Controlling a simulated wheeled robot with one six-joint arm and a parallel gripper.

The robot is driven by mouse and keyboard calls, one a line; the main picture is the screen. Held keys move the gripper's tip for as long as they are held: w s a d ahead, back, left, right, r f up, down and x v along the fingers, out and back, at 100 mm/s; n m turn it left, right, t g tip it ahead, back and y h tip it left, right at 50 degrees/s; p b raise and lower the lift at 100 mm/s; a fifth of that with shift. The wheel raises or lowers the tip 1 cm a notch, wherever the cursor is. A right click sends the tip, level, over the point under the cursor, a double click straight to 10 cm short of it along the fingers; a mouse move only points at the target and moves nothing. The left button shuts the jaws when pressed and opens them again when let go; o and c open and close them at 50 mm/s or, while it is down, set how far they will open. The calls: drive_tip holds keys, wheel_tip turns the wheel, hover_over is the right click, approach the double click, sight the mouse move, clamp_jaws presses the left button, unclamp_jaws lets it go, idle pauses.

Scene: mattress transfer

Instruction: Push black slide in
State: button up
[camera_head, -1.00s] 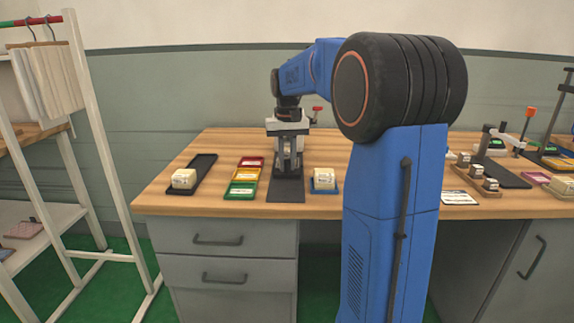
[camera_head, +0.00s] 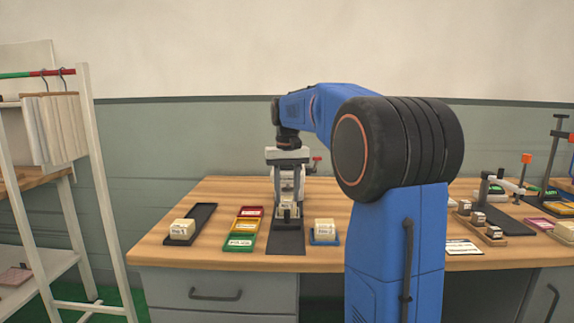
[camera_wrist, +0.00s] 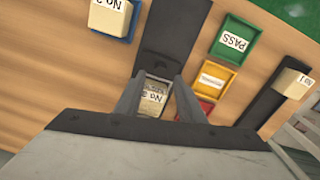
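My gripper (camera_head: 287,218) points down over the dark strip (camera_head: 287,243) in the middle of the wooden table. In the wrist view my gripper (camera_wrist: 158,80) has its fingers apart, on either side of a pale block (camera_wrist: 153,99) labelled like "No 2". I cannot tell whether they touch it. The dark strip (camera_wrist: 178,25) runs away from the fingers, with a darker piece (camera_wrist: 160,64) just beyond the fingertips. I cannot tell for sure which dark part is the black slide. My gripper hides most of the area around it in the head view.
Left of the strip are green (camera_head: 240,243), yellow and red trays, then a black tray (camera_head: 203,212) with a pale block. A blue tray (camera_head: 325,241) with a block stands close on the right. A red-knobbed part (camera_head: 317,159) is behind my gripper.

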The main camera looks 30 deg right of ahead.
wheel_tip(320, 180, up, 11)
drive_tip(key=shift+f, duration=0.2)
drive_tip(key=shift+c, duration=0.6)
